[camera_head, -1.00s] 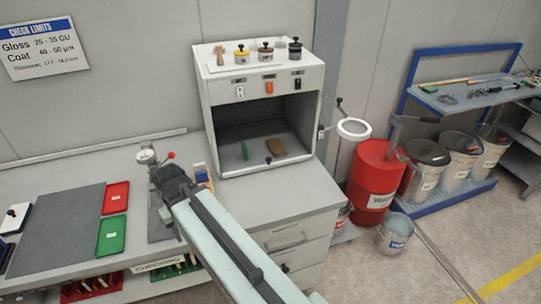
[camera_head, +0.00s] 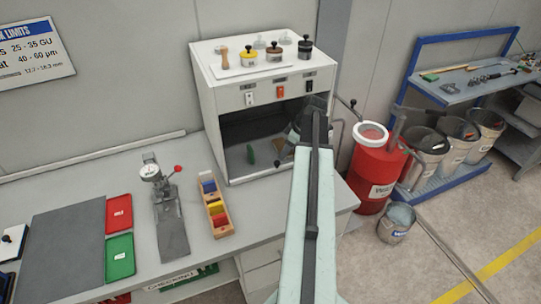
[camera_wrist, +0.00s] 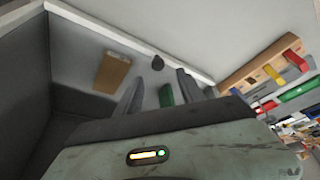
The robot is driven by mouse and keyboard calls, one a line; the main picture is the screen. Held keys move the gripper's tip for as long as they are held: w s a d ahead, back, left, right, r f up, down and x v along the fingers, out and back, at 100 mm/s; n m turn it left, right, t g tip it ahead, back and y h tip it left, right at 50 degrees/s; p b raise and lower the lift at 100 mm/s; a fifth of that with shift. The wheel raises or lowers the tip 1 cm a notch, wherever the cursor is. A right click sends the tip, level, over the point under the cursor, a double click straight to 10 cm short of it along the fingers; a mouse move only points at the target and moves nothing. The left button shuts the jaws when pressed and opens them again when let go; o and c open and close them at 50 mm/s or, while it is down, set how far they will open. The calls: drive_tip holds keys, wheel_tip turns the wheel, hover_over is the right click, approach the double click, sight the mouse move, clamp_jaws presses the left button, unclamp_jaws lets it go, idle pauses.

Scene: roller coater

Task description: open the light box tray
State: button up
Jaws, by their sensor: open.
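The light box (camera_head: 220,110) is a white cabinet with a dark open front, standing on the grey bench. Its grey tray (camera_head: 236,161) forms the floor of the opening and looks pushed in. A small dark knob on the tray's front shows in the head view (camera_head: 277,163) and in the wrist view (camera_wrist: 157,62). A green piece (camera_head: 250,153) and a brown block (camera_wrist: 112,73) lie on the tray. My gripper (camera_wrist: 160,92) is open and empty, with the knob apart from and beyond its fingers. In the head view my arm hides the opening's right side.
Jars and a brush stand on the light box's top (camera_head: 262,66). A wooden rack of coloured pieces (camera_head: 215,207) and a dial gauge stand (camera_head: 171,212) are on the bench to the left. A red drum (camera_head: 375,172) stands on the floor at right.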

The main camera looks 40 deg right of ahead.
sight(278, 162)
drive_tip(key=b+x, duration=0.7)
drive_tip(key=x, duration=0.1)
drive_tip(key=shift+d, duration=0.25)
drive_tip(key=shift+r, duration=0.1)
clamp_jaws()
drive_tip(key=shift+a, duration=0.1)
idle(1.0)
